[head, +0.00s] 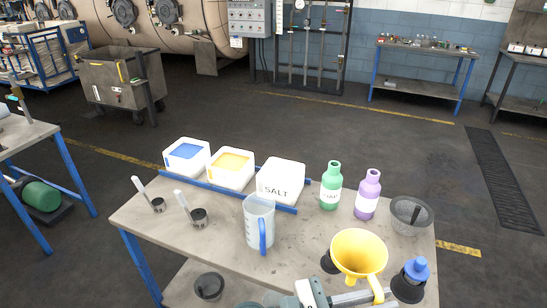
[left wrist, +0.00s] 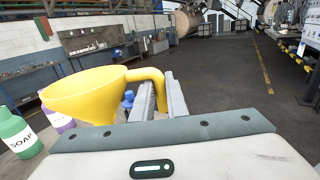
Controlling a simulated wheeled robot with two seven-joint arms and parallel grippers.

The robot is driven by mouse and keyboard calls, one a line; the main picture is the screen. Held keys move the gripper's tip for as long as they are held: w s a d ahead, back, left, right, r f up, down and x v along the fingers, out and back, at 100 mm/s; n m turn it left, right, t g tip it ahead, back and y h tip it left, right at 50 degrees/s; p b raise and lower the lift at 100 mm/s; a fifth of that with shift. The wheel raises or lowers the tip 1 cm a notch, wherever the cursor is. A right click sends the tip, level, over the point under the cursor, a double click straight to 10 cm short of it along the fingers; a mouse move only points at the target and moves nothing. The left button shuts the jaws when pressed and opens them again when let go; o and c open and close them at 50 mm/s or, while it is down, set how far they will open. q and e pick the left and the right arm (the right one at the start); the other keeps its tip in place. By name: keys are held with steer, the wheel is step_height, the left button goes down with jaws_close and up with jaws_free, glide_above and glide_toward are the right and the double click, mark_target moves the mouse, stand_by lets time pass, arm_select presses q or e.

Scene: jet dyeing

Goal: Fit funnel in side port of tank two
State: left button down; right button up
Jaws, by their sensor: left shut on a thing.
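The yellow funnel (head: 358,250) is upright, mouth up, over the front right of the worktable. My left gripper (head: 368,297) is shut on its curved yellow spout. In the left wrist view the funnel (left wrist: 85,95) is on the left, and its bent spout runs down between the two fingers (left wrist: 162,97). I cannot tell whether the funnel touches the table. Large beige tanks (head: 185,25) with round dark ports stand far off at the back left; which is tank two cannot be told. My right gripper is not in view.
The worktable (head: 225,255) holds a clear jug (head: 259,222), a salt tub (head: 281,182), green (head: 331,188) and purple (head: 367,196) bottles, and a blue-topped black item (head: 410,280) close right of the funnel. A grey cart (head: 122,78) stands before the tanks. Open floor lies between.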

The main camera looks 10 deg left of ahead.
arm_select(q)
steer(key=w+a+f+n+t+y+b, duration=0.1)
steer(key=w+a+n+t+y, duration=0.2)
steer(key=a, duration=0.6)
steer(key=w+a+n+t+y+b, duration=0.15)
steer(key=w+a+t, duration=0.3)
steer(key=a, duration=0.45)
steer(key=a+f+n+t+y+b, duration=0.1)
steer(key=a+f+n+t+y, duration=0.2)
steer(key=a, duration=1.5)
steer(key=shift+w+n+y+b, duration=0.3)
steer(key=shift+w+n+y, duration=0.2)
steer(key=shift+n, duration=0.25)
steer(key=shift+d+f, duration=0.1)
steer(key=shift+d, duration=0.05)
